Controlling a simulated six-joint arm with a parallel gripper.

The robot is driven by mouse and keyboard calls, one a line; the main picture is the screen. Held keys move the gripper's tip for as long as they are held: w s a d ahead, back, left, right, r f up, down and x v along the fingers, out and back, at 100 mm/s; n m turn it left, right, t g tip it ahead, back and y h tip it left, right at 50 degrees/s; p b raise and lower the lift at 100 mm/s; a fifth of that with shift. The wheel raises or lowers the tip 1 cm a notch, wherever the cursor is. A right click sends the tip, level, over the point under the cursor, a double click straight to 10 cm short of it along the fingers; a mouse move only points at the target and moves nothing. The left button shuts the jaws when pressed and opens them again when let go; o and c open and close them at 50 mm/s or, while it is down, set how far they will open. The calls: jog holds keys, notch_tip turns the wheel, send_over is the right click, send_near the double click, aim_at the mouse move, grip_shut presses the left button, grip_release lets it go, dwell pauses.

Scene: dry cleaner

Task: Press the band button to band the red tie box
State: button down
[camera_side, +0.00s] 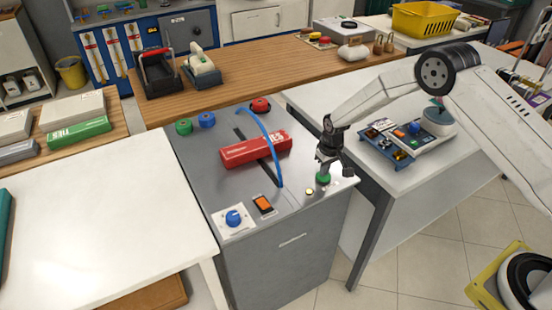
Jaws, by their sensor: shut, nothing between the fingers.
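The red tie box (240,153) lies on the grey banding machine's top (290,190), across a dark slot. A blue band arch (273,140) curves over the box. My gripper (323,172) is shut and empty, pointing down at the machine's right side. Directly below its fingertips is a green button (323,179), partly covered by them. I cannot tell whether the fingertips touch it. Any label on this button is not readable, so I cannot confirm that it is the band button.
The machine top also carries a red button (260,105), a green knob (184,127), a blue knob (207,120), an orange switch (263,204) and a blue dial (233,217). A white table (90,225) stands left. A tray of small parts (385,143) lies right.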

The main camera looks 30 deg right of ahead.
jog(key=shift+s+f, duration=0.5)
jog(key=shift+f, duration=0.2)
notch_tip(320, 180, up, 15)
jog(key=shift+d+r, duration=0.2)
dwell(0.4)
jog(key=s+r, duration=0.2)
jog(key=s, duration=1)
jog(key=s+r+t, duration=0.1)
jog(key=s+r, duration=0.2)
jog(key=s, duration=1)
jog(key=shift+s+a+r+t, duration=0.15)
jog(key=shift+s+a+t, duration=0.15)
